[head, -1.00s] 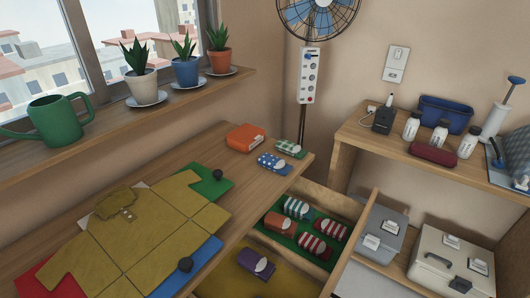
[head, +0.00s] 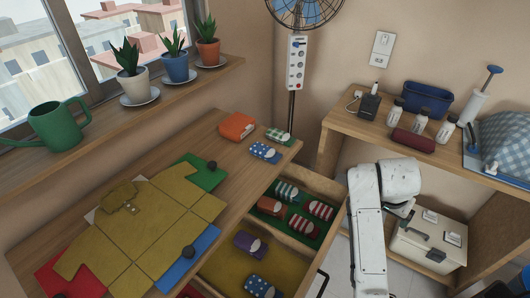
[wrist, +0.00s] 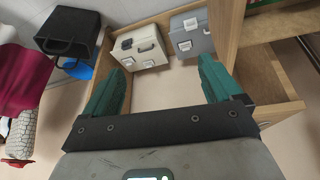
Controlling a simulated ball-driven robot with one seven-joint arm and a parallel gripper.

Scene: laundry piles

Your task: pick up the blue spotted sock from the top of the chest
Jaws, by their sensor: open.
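The blue spotted sock (head: 265,152), folded with a white patch, lies on the wooden chest top (head: 225,140) near its right edge in the head view. A green checked sock (head: 279,136) lies just behind it. Another blue spotted sock (head: 258,286) lies inside the open drawer below. My arm stands to the right of the drawer in the head view, well apart from the sock. In the wrist view my gripper (wrist: 163,80) is open, its two green fingers wide apart with nothing between them. The sock is not in the wrist view.
The open drawer (head: 318,258) holds several socks. An orange folded item (head: 237,126) lies left of the sock. A mustard shirt (head: 140,225) covers much of the chest top. A shelf (head: 350,122) with bottles stands right; cases (wrist: 142,48) sit in its lower part.

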